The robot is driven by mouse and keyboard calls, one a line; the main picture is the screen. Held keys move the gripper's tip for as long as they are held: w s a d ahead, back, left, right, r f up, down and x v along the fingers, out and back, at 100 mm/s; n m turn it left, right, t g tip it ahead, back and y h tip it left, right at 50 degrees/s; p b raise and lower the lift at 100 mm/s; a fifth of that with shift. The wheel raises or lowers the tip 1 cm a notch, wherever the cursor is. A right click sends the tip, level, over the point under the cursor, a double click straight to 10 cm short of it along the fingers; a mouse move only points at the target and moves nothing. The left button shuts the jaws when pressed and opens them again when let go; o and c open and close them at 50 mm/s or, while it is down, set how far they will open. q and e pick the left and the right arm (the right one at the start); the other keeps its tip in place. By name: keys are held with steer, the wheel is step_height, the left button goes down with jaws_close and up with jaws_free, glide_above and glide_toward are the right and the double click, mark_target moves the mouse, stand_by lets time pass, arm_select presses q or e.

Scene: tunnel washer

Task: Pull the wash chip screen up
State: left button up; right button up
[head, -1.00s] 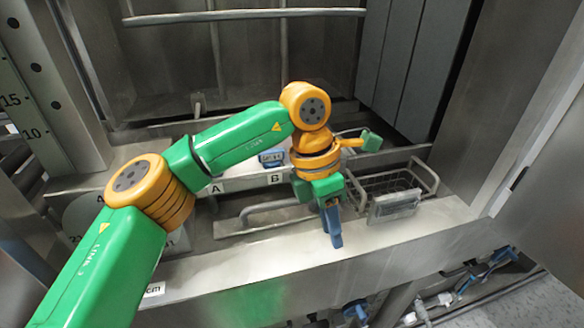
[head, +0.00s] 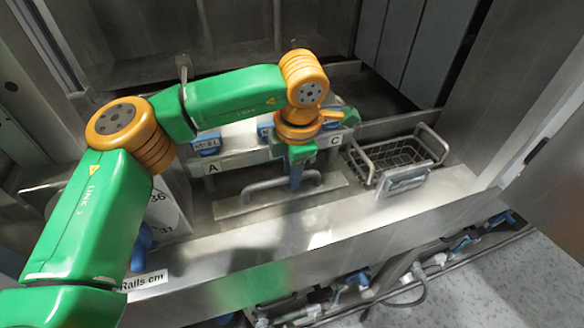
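A flat metal plate (head: 233,208) with a raised bar handle (head: 262,186) lies in the trough in the head view. A wire basket (head: 397,155) with a metal front plate sits to its right. No label shows which of these is the wash chip screen. My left gripper (head: 296,184) points down at the bar handle, its blue fingers overlapping the handle's right half. I cannot tell whether they touch it or how far they are apart. The green gripper body and arm hide part of the trough behind. My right gripper does not show.
A ledge labelled A (head: 212,167) and C (head: 335,141) runs behind the plate, with a blue block (head: 207,146) on it. A metal front sill (head: 330,225) crosses before the trough. Pipes and blue valves lie below. A steel wall stands at the right.

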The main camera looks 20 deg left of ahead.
arm_select(q)
jaws_close()
steer(key=shift+r, duration=0.1)
stand_by(1.2)
